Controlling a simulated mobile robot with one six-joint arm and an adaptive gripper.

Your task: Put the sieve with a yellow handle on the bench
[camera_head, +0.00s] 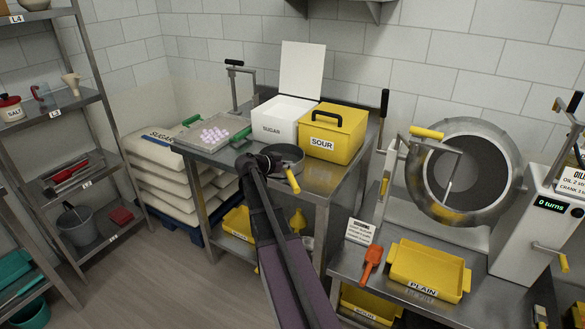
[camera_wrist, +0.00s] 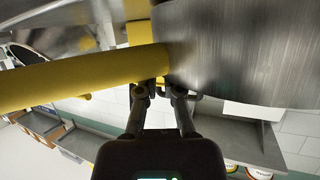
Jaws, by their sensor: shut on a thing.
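The sieve (camera_head: 287,152) is a round grey metal pan with a yellow handle (camera_head: 293,181). My gripper (camera_head: 268,162) is shut on it near the handle's root. In the wrist view my fingertips (camera_wrist: 161,90) meet the sieve where the yellow handle (camera_wrist: 80,77) joins the metal wall (camera_wrist: 245,50). In the head view the sieve appears over the front part of the steel bench (camera_head: 222,156), in front of the white and yellow boxes. I cannot tell whether it touches the bench top. My arm hides part of the bench front.
On the bench stand a tray of pale pink pieces (camera_head: 178,137), a white SUGAR box (camera_head: 275,122) with its lid up, and a yellow SOUR box (camera_head: 345,138). At the right, another steel table holds a drum (camera_head: 460,215), a yellow PLAIN tray (camera_head: 428,272) and an orange scoop (camera_head: 372,258).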

